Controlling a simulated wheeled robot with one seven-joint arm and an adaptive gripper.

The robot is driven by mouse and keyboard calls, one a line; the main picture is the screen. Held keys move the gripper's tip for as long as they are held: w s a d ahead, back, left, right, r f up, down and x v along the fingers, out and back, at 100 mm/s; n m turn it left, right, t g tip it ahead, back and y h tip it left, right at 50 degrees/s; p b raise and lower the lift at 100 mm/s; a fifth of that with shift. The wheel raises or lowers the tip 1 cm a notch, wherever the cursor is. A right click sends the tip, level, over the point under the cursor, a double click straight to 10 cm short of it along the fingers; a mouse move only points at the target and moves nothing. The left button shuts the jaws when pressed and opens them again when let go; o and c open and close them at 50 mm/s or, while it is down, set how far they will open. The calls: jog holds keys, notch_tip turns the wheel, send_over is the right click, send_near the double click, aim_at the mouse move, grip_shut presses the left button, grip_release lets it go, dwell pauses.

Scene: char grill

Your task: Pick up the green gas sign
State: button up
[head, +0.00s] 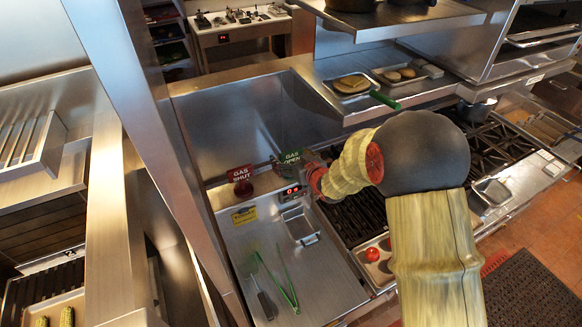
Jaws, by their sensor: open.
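The green gas sign (290,156), a small plate lettered "GAS OPEN", stands near the back of the steel counter, left of the char grill. My gripper (280,168) is at the end of my arm, reaching in from the right, right beside the sign's lower part. Its jaws are open, but the fingers are small and partly merge with the sign. I cannot tell whether they touch or surround it. The red "GAS SHUT" sign (240,174) stands to the left, with a round red piece below it.
A red-lit digital display (292,191) and a small metal tray (300,225) sit just below the sign. Green tongs (286,283) lie at the counter's front. The overhead shelf (352,104) and grill (360,213) border my arm.

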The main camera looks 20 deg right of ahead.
jog(key=shift+c, duration=0.2)
jog(key=c, duration=1.7)
jog(key=shift+c, duration=0.7)
